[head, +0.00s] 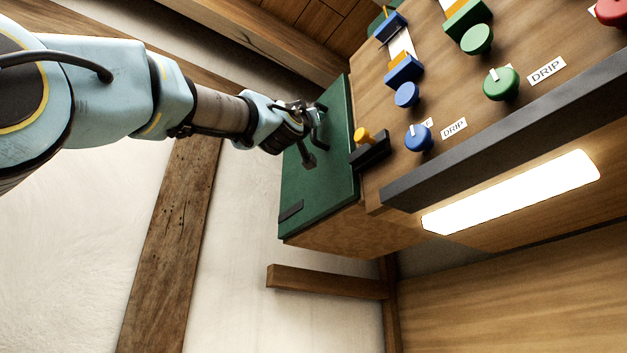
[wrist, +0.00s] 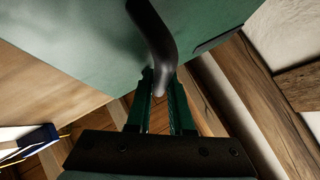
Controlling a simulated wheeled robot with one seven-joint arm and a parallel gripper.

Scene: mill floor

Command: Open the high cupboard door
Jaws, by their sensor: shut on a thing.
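The green cupboard door (head: 318,190) is in the middle of the head view, on the left end of a wooden cabinet. It also fills the top of the wrist view (wrist: 80,45). A dark bar handle (wrist: 153,35) stands out from the door and comes down to my fingers in the wrist view. My gripper (head: 302,118) is at the door's handle in the head view, and its green fingers (wrist: 161,88) are shut on the handle. The finger contact is partly hidden by the handle. I cannot tell whether the door stands ajar.
The wooden panel (head: 440,80) right of the door carries several coloured knobs and DRIP labels. A dark ledge (head: 510,130) and a lit lamp (head: 515,190) run below it. A timber post (head: 175,230) and pale wall (head: 60,260) lie left. A short wooden beam (head: 325,282) is below the door.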

